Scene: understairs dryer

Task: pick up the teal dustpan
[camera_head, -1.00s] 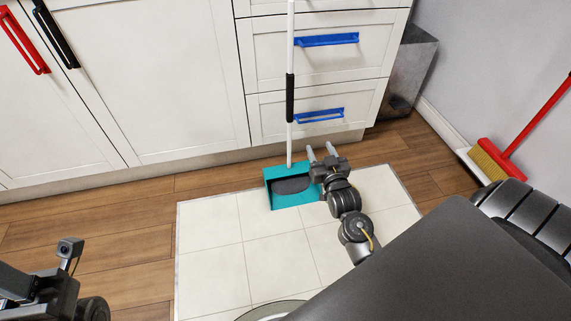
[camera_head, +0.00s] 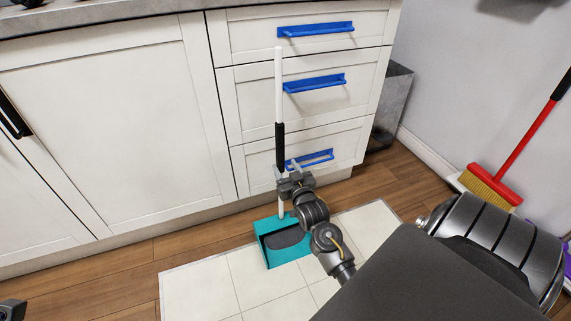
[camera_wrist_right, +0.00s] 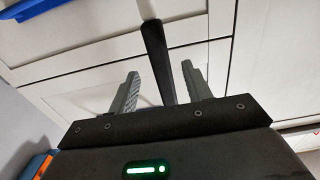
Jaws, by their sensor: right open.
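The teal dustpan (camera_head: 290,252) stands on the pale tiles in front of the drawers. Its long upright handle is white with a black grip (camera_head: 280,147); the white part rises past the drawer fronts. My right gripper (camera_head: 286,171) is open at the handle, near the lower end of the black grip and above the pan. In the right wrist view the black grip (camera_wrist_right: 158,58) runs down between the two open fingers (camera_wrist_right: 161,88), with space on both sides. Whether a finger touches it I cannot tell.
White drawers (camera_head: 305,60) with blue handles stand close behind the dustpan handle. A grey bin (camera_head: 392,105) is right of them. A red broom (camera_head: 490,185) leans by the right wall. The wooden floor (camera_head: 130,265) at left is clear.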

